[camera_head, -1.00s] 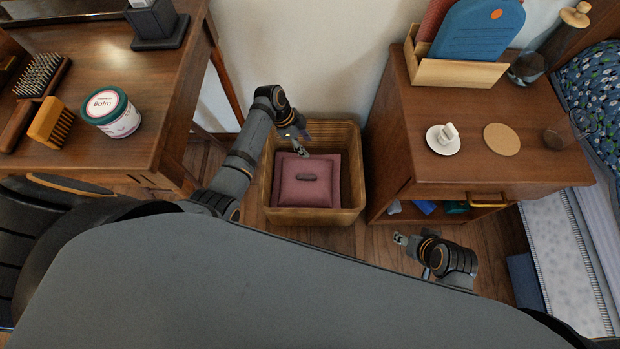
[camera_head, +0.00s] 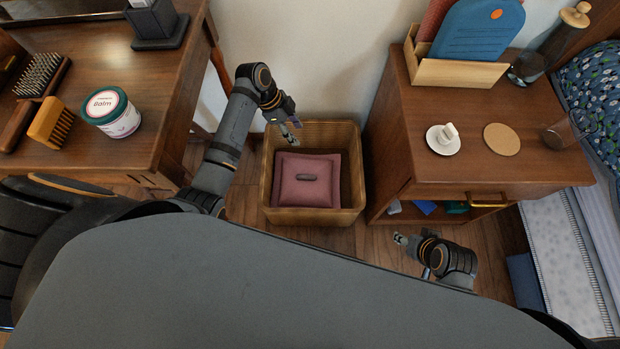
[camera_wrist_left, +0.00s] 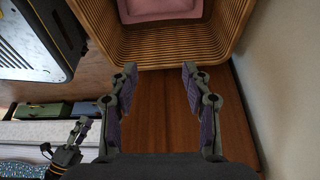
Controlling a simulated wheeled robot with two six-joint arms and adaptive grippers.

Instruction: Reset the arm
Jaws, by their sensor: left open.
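My left gripper (camera_head: 284,124) is at the upper left rim of the wicker basket (camera_head: 352,203). In the left wrist view, my left gripper (camera_wrist_left: 155,75) is open, with nothing between its fingers; the basket (camera_wrist_left: 170,46) lies beyond the fingertips.
The nightstand (camera_head: 440,130) stands right of the basket, holding a white saucer (camera_head: 436,148), a cork coaster (camera_head: 502,140) and a letter holder (camera_head: 455,74). The desk (camera_head: 165,90) at left carries brushes and a balm jar (camera_head: 112,112). A bed is at far right.

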